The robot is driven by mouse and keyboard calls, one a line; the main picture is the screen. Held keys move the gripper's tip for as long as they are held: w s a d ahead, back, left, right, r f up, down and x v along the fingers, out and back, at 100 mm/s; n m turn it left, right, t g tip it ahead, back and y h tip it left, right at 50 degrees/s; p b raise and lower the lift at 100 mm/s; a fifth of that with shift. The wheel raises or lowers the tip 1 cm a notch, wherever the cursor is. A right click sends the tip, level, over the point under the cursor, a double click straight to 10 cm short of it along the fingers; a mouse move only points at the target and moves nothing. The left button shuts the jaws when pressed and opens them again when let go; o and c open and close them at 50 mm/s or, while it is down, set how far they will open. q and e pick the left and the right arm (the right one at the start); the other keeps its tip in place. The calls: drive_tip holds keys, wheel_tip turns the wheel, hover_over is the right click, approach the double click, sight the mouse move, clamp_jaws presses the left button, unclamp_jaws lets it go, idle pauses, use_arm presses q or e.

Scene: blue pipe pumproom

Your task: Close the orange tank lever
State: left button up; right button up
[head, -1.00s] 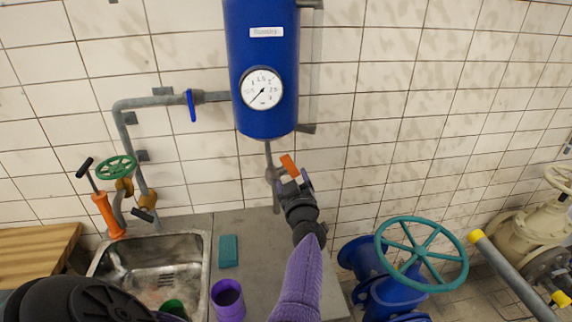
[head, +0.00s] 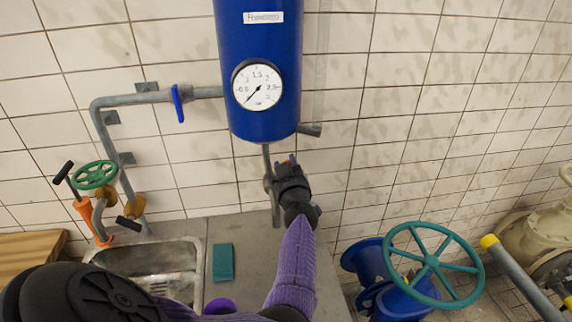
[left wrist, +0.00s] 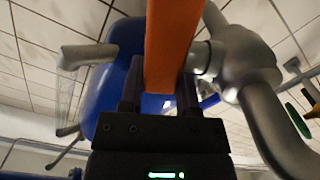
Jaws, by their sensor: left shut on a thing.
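The orange tank lever (left wrist: 168,45) runs down from the top of the left wrist view, between the two fingers of my left gripper (left wrist: 160,82). The fingers are shut on it. The lever's valve sits on the grey drain pipe (head: 267,160) under the blue tank (head: 262,35). In the head view my left gripper (head: 290,168) is just right of this pipe and hides nearly all of the lever. The grey valve body (left wrist: 245,65) shows to the right of the lever in the left wrist view. My right gripper is not in view.
A round gauge (head: 257,85) is on the tank. A pipe with a blue lever (head: 178,103) is to its left. A sink (head: 155,262) and a teal sponge (head: 223,262) are below. A teal handwheel (head: 431,260) on a blue valve stands at the right.

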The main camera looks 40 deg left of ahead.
use_arm(q)
clamp_jaws()
drive_tip(key=shift+f, duration=0.1)
drive_tip(key=o, duration=0.7)
unclamp_jaws()
